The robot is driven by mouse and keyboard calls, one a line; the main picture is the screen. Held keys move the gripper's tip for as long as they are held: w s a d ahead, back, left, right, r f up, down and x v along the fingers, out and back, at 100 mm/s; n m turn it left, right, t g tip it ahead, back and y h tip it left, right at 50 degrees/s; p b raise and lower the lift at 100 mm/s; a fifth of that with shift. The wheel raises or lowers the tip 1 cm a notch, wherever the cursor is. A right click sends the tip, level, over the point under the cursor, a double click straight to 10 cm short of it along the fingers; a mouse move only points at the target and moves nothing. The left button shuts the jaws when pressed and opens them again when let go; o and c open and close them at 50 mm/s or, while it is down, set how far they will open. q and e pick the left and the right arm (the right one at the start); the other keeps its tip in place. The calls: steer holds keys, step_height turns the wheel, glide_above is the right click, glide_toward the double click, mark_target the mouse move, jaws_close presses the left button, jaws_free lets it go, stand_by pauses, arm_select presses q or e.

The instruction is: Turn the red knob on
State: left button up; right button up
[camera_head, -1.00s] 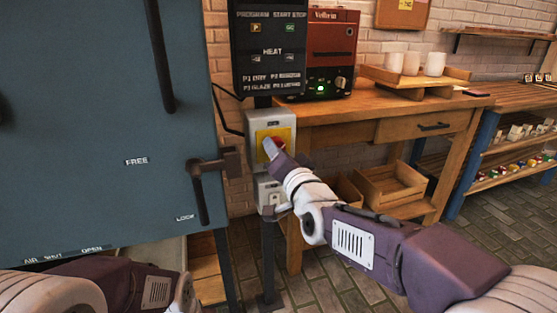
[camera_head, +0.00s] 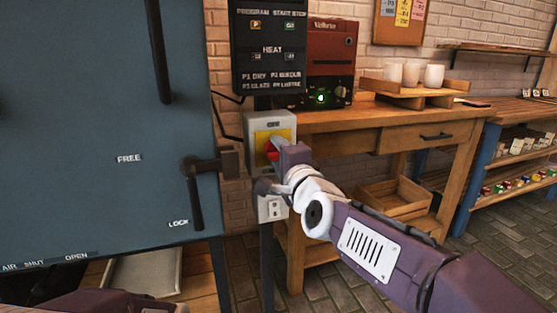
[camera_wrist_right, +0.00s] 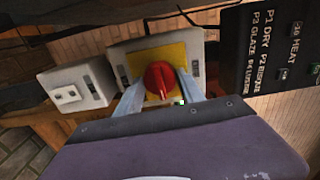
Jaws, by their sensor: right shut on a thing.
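The red knob (camera_head: 271,149) sits on a yellow plate (camera_head: 283,134) on the front of a grey switch box (camera_head: 257,123). In the right wrist view the knob (camera_wrist_right: 160,78) lies between the two fingers of my right gripper (camera_wrist_right: 158,88), with a pale mark line on its face. My right gripper (camera_head: 275,154) is shut on the knob and hides part of it in the head view. A label above the knob in the head view is too small to read surely. Part of my left arm shows at the lower left, but its gripper is not visible.
A blue-grey kiln door (camera_head: 110,120) with a dark handle (camera_head: 200,180) stands left of the box. A black control panel (camera_head: 268,48) hangs above it. A socket box (camera_head: 274,208) is below. A wooden table (camera_head: 380,118) stands behind on the right.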

steer(key=shift+m, duration=0.3)
stand_by(0.4)
steer(key=o, duration=1.4)
steer(key=shift+c, duration=0.2)
steer(key=p+v, duration=0.7)
steer(key=v, duration=0.2)
steer(key=shift+p, duration=0.35)
